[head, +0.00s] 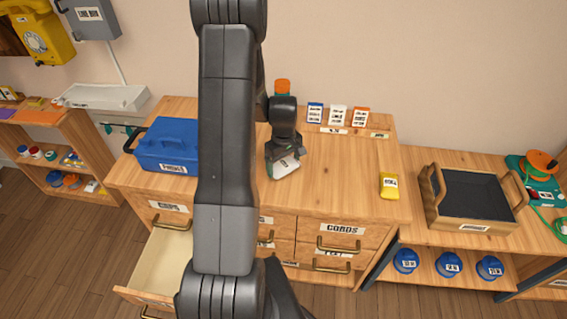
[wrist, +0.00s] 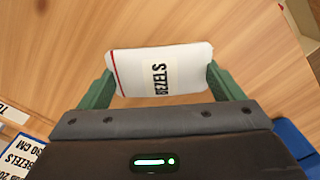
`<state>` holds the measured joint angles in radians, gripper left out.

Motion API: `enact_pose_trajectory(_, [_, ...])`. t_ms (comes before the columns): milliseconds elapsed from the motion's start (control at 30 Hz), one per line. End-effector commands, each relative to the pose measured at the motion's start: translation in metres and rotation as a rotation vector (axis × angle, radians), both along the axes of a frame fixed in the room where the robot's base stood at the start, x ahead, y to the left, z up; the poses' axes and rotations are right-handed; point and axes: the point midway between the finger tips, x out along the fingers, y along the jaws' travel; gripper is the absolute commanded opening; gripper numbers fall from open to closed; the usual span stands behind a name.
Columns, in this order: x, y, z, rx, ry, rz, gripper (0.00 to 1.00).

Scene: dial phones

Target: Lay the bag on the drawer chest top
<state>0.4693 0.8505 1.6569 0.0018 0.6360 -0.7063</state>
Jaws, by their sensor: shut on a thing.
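My gripper (head: 284,158) is over the middle of the drawer chest top (head: 345,180), pointing down. Its green fingers are shut on a white bag (head: 287,167) with a red stripe. I cannot tell whether the bag touches the wood. My arm hides part of the chest's left half.
A blue toolbox (head: 168,145) stands at the chest's left. A yellow packet (head: 389,185) lies at the right. Small labelled boxes (head: 338,115) line the back. One left drawer (head: 160,262) is pulled open. A wooden tray (head: 470,198) stands on the right bench.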

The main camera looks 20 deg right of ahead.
Motion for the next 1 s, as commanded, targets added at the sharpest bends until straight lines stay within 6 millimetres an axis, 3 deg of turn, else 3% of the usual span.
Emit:
enact_pose_trajectory(500, [0.0, 0.0, -0.014, -0.001, -0.001, 0.0, 0.64])
enact_pose_trajectory(533, [0.0, 0.0, -0.012, -0.001, -0.001, 0.0, 0.93])
enact_pose_trajectory(567, [0.0, 0.0, -0.012, -0.001, -0.001, 0.0, 0.99])
enact_pose_trajectory(1000, [0.001, -0.001, 0.0, -0.002, -0.005, 0.0, 1.0])
